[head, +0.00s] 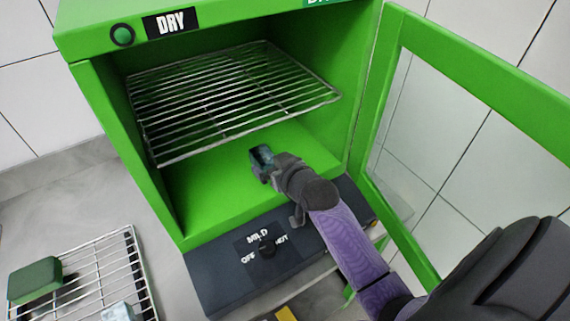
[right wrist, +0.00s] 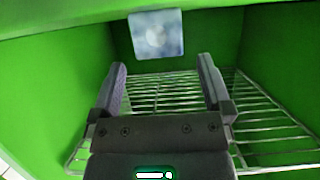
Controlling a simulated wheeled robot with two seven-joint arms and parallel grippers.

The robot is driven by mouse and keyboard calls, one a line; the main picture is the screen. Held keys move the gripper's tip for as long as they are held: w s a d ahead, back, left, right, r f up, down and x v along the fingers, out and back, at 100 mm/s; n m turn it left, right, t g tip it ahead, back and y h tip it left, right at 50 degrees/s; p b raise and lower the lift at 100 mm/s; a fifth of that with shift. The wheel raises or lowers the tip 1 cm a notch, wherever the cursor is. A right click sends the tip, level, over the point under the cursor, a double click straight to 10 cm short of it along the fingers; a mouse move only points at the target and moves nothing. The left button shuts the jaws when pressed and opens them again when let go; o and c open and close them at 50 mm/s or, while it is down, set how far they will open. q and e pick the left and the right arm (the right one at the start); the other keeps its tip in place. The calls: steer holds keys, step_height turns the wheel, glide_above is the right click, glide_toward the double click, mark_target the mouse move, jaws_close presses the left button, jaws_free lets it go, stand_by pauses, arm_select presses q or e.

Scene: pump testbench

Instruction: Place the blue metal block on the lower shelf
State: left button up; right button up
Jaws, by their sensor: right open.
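A small blue metal block (head: 262,159) shows at the tip of my right gripper (head: 270,166), inside the open green cabinet, low over its green floor, the lower level (head: 215,187). Whether the block fully rests on the floor cannot be told. My left gripper is not in view.
A wire shelf (head: 230,95) hangs above my right gripper. The glass door (head: 385,130) stands open on the right. A dark control panel (head: 235,262) lies in front of the cabinet. At lower left a wire rack (head: 135,262) holds a green block (head: 35,281) and a pale blue block (head: 118,312).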

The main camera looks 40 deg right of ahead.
steer(key=p+v, duration=0.1)
steer(key=v, duration=0.7)
steer(key=shift+p, duration=0.3)
stand_by(0.6)
